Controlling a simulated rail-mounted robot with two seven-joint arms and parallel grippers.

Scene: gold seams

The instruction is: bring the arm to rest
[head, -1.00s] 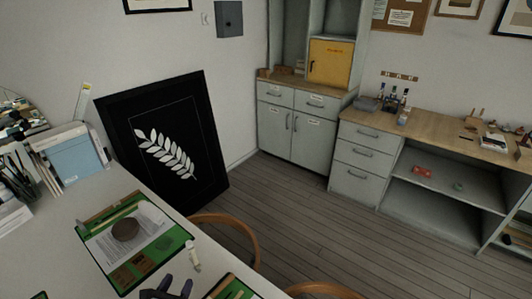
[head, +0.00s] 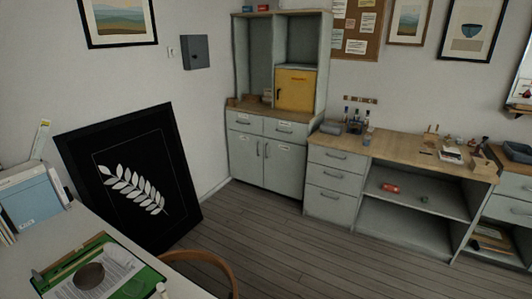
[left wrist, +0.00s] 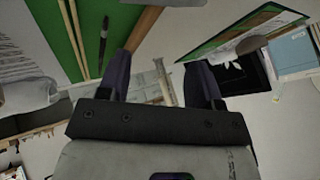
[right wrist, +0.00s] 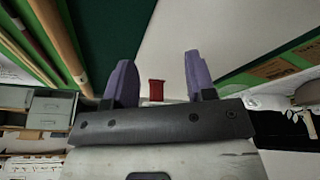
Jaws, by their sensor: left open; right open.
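In the left wrist view my left gripper (left wrist: 161,75) has its two purple fingers apart, with nothing held between them. In the right wrist view my right gripper (right wrist: 160,75) also has its fingers apart. A small red thing (right wrist: 157,90) shows in the gap beyond them, not gripped. Neither gripper shows in the head view. A green mat (head: 139,286) with a sheet of paper (head: 110,268) and a round brown thing (head: 90,276) lies on the white desk (head: 80,226).
A chair back (head: 215,262) stands at the desk's edge. A black framed leaf picture (head: 175,150) leans on the wall. A grey cabinet with a yellow door (head: 295,89) and a wood-topped workbench (head: 400,149) stand beyond. The floor (head: 300,250) between is clear.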

